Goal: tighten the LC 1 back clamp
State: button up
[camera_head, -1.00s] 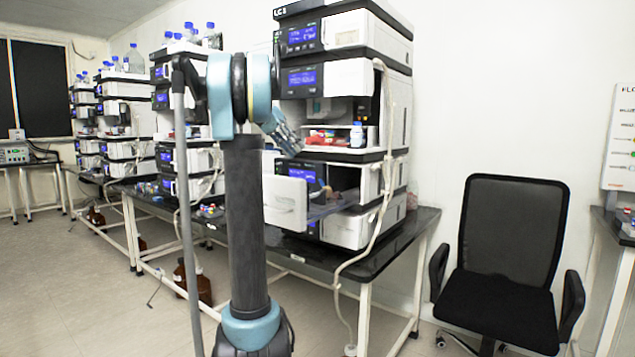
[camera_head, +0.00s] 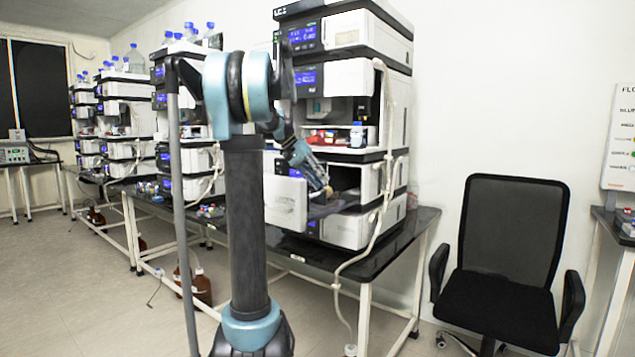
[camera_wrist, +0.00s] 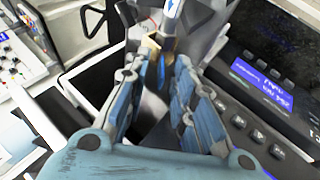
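My gripper (camera_head: 318,180) reaches down into the open compartment (camera_head: 347,179) of the nearest instrument stack. In the wrist view, my gripper (camera_wrist: 159,72) has its two blue-padded fingers apart, so it looks open. A brass-coloured piece (camera_wrist: 151,45) and a narrow blue part lie between or just beyond the fingertips; contact is unclear. A white and blue rod-like part (camera_wrist: 173,8) shows above them. I cannot tell which of these is the back clamp. The stack's top label (camera_head: 281,13) is too small to read surely.
The compartment's white door (camera_head: 285,201) stands open to the left. A dark panel with a blue display (camera_wrist: 262,82) is close on the right in the wrist view. A pale tube (camera_head: 386,180) hangs down the stack's side. A black chair (camera_head: 507,270) stands at right.

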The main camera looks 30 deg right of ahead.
jog(key=shift+f, duration=0.1)
grip_shut()
jog(key=shift+w+f+g+h, duration=0.25)
jog(key=shift+w+g+h, duration=0.1)
jog(key=shift+g, duration=0.35)
jog(key=shift+w+a+f+n+g+h, duration=0.1)
jog(key=shift+a+f+n+g+h, duration=0.05)
jog(key=shift+n+g+h, duration=0.2)
grip_release()
jog(key=shift+w, duration=0.1)
